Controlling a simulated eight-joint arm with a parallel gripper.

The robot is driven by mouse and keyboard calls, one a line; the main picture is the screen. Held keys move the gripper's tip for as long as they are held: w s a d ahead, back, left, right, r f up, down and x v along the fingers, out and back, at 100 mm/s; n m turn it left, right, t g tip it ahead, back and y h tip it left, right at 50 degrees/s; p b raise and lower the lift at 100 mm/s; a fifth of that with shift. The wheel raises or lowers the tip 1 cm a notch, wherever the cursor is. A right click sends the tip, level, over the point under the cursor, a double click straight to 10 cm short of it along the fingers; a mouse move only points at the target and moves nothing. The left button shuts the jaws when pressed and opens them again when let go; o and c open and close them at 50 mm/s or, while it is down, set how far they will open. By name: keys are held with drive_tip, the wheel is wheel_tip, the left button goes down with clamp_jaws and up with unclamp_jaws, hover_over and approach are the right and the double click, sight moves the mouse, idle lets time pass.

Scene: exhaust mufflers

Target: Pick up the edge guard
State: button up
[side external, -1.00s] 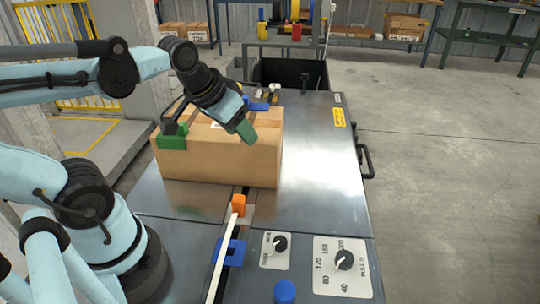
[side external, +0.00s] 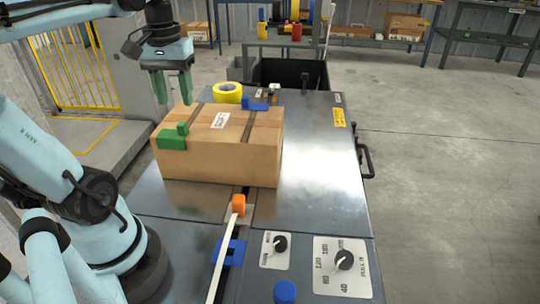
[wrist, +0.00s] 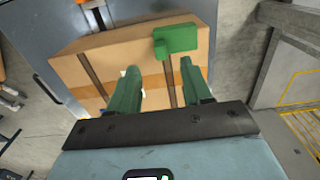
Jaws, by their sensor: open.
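A green edge guard (side external: 172,138) sits over the near left top edge of a cardboard box (side external: 225,160), with a small block standing up from it. In the wrist view, the green edge guard (wrist: 177,40) lies beyond the fingertips. My gripper (side external: 173,101) has two green fingers, apart and pointing down, with nothing between them. It is above and behind the guard, near the box's left end, and not touching the guard. The gripper also shows in the wrist view (wrist: 160,68). A similar blue piece (side external: 262,105) is at the box's far edge.
Dark straps (side external: 249,127) cross the box top beside a white label (side external: 220,121). A yellow tape roll (side external: 228,92) is behind the box. An orange block (side external: 238,204) and white strip (side external: 220,258) are in front. The metal table (side external: 320,180) is clear right of the box.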

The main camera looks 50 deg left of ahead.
sight(181, 124)
drive_tip(key=shift+f, duration=3.25)
clamp_jaws()
